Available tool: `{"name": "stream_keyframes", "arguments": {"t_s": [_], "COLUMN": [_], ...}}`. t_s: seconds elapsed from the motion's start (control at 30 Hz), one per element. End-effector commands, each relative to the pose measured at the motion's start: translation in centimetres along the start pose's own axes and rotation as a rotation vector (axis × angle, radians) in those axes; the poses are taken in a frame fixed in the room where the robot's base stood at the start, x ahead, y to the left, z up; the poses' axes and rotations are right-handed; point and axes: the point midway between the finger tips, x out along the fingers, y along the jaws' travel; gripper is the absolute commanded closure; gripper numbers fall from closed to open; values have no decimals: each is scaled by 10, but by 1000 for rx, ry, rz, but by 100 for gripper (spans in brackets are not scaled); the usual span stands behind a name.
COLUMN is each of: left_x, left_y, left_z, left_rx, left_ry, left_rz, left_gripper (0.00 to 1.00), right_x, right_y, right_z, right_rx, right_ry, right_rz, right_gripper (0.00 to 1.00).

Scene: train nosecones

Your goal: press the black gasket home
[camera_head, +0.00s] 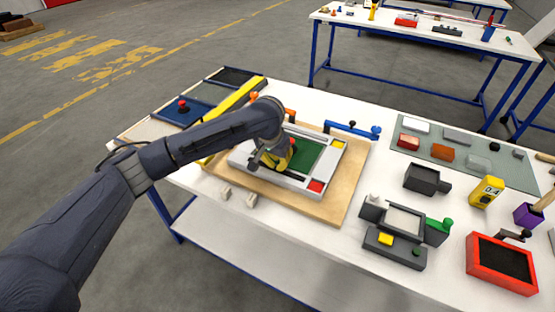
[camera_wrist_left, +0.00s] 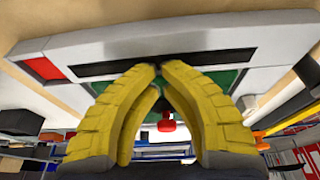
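The black gasket (camera_wrist_left: 105,68) is a long dark strip lying along one side of the light grey frame (camera_wrist_left: 200,38). In the head view the gasket (camera_head: 295,177) shows at the frame's near side, partly covered by my gripper. My left gripper (camera_wrist_left: 159,67) has yellow ridged fingers, with the tips together at the middle of the strip. They look shut, lined up along the strip rather than across it. Whether they touch it, and how deep it sits, I cannot tell. In the head view my left gripper (camera_head: 279,165) is over the frame. My right gripper is not in view.
The frame lies on a wooden board (camera_head: 340,200), around a green panel (camera_head: 310,158), with a red square (camera_head: 316,186) at one corner. A blue clamp (camera_head: 350,129) stands behind. Grey fixtures (camera_head: 395,248) and a red tray (camera_head: 500,264) stand to the right.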

Motion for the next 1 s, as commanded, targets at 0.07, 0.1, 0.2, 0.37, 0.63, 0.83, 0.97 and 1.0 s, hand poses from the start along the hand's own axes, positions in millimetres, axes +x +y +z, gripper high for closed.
{"name": "stream_keyframes", "arguments": {"t_s": [0.07,0.1,0.2,0.37,0.63,0.83,0.97,1.0], "left_x": [5,5,6,6,-22,-62,-86,-92], "left_y": [0,0,0,0,6,8,8,8], "left_z": [3,3,4,4,-9,-16,-16,-16], "left_rx": [0,0,0,0,12,17,17,18], "left_ry": [-5,-6,-8,-9,-2,4,5,4], "left_rz": [-1,-1,-1,-1,0,2,1,2], "left_gripper": [100,100,100,100,100,100,100,100], "right_x": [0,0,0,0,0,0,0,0], "right_y": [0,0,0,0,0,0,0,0], "right_z": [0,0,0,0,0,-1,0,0], "right_rx": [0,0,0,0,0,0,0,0], "right_ry": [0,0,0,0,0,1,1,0], "right_rz": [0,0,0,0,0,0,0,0], "right_gripper": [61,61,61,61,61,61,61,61]}}
